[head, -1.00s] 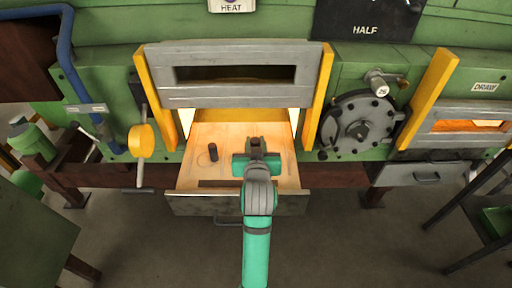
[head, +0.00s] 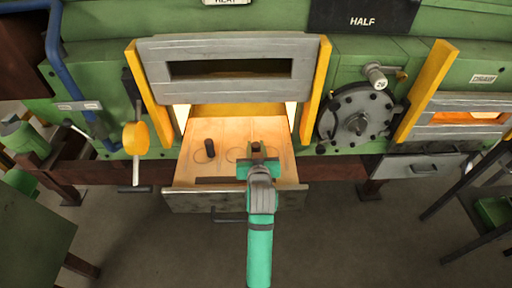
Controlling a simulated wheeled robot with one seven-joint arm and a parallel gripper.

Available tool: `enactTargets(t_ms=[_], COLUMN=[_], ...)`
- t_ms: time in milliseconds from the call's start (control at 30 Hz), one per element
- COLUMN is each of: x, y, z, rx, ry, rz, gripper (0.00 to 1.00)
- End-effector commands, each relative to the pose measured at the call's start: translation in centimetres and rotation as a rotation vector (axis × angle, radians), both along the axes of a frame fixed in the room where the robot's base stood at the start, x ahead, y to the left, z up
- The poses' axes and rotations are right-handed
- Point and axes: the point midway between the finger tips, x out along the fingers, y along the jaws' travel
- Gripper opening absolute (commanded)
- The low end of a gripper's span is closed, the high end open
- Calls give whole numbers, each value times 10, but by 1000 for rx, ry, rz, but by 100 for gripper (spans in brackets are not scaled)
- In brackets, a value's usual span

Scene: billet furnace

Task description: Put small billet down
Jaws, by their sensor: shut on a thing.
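My gripper (head: 257,160) is over the right part of the pulled-out furnace drawer (head: 226,130), seen from behind. It is shut on a small billet (head: 256,147), a dark reddish-brown piece whose top shows just beyond the jaws. My gripper and wrist hide the rest of it, and I cannot tell whether it touches the drawer floor. A dark upright cylinder (head: 210,148) stands on the drawer floor to the left. Several outlined circles mark the floor, one left of the cylinder and others around my gripper.
A grey slotted door (head: 225,92) is raised above the drawer between yellow posts (head: 310,90). A yellow knob (head: 136,138) on a lever is at the left and a round dark dial (head: 357,122) at the right. A dark bar (head: 220,180) lies along the drawer's front.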

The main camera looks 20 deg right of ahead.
Motion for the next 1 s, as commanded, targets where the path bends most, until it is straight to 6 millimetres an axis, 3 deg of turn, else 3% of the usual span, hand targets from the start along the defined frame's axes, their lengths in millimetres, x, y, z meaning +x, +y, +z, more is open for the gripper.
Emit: enactTargets(t_ms=[133,167,233,633,767,1000], x=[0,0,0,-2,-18,-63], y=[-1,-1,-1,-1,4,15], z=[-2,-4,-3,1,6,20], rx=[0,0,0,-1,-1,-2], ry=[-1,0,0,0,0,0], rz=[-2,-2,-2,-2,-2,-3], gripper=[0,27,43,43,43,43])
